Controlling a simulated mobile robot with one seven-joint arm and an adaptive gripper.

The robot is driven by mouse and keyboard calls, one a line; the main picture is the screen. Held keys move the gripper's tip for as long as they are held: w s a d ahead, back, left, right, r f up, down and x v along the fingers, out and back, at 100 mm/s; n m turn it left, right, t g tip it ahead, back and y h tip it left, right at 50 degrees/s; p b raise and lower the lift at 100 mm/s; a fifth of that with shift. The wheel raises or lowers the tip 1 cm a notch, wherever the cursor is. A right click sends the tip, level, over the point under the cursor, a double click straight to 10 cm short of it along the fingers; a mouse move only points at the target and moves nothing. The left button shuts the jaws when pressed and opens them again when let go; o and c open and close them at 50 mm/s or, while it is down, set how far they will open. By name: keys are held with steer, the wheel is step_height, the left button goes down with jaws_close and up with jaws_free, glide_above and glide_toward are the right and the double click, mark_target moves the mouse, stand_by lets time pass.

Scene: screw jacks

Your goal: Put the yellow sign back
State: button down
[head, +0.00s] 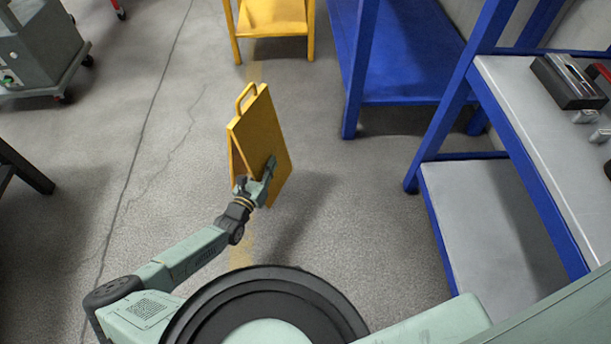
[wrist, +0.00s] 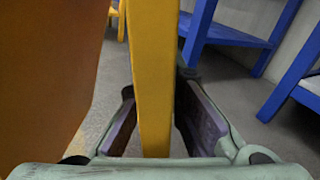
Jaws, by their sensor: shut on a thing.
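The yellow sign (head: 266,135) is a folding A-shaped floor sign with a handle loop on top, in the middle of the head view. It looks roughly upright and slightly tilted. My gripper (head: 262,180) is at its near side, low on the panel. In the wrist view one yellow edge (wrist: 152,80) of the sign runs between the two fingers of my gripper (wrist: 153,125), which is shut on it. An orange-brown panel face fills the left of the wrist view. Whether the sign's feet touch the floor is hard to tell.
A blue workbench (head: 515,110) with a lower shelf stands at the right. A blue table (head: 405,50) and a yellow table (head: 275,18) stand behind. A grey wheeled machine (head: 45,45) is at top left. The floor (head: 150,160) left of the sign is clear.

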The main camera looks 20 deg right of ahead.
mark_target(281, 178)
steer(key=d+f+m+g+h+b, duration=0.2)
steer(key=f, duration=0.1)
steer(key=d+f+m+g+h+b, duration=0.1)
steer(key=f, duration=0.1)
steer(key=shift+w+d+f+g+b, duration=0.25)
steer(key=shift+w+d+g+b, duration=0.05)
steer(key=shift+d+b, duration=0.1)
steer(key=shift+w+d+f+m+g+h+b, duration=0.2)
steer(key=shift+d+f+m+g+h+b, duration=0.15)
steer(key=shift+d+g, duration=0.1)
steer(key=w+d+f+b, duration=0.2)
steer(key=w+d+b, duration=0.1)
steer(key=d, duration=0.3)
steer(key=w+d+f+b, duration=0.2)
steer(key=w+d+b, duration=0.1)
steer(key=w+d, duration=0.2)
steer(key=shift+d+f+b, duration=0.3)
steer(key=shift+d+b, duration=0.1)
steer(key=shift+d, duration=0.6)
steer(key=shift+w+f, duration=0.1)
steer(key=shift+f, duration=0.15)
steer(key=c, duration=1.7)
jaws_free()
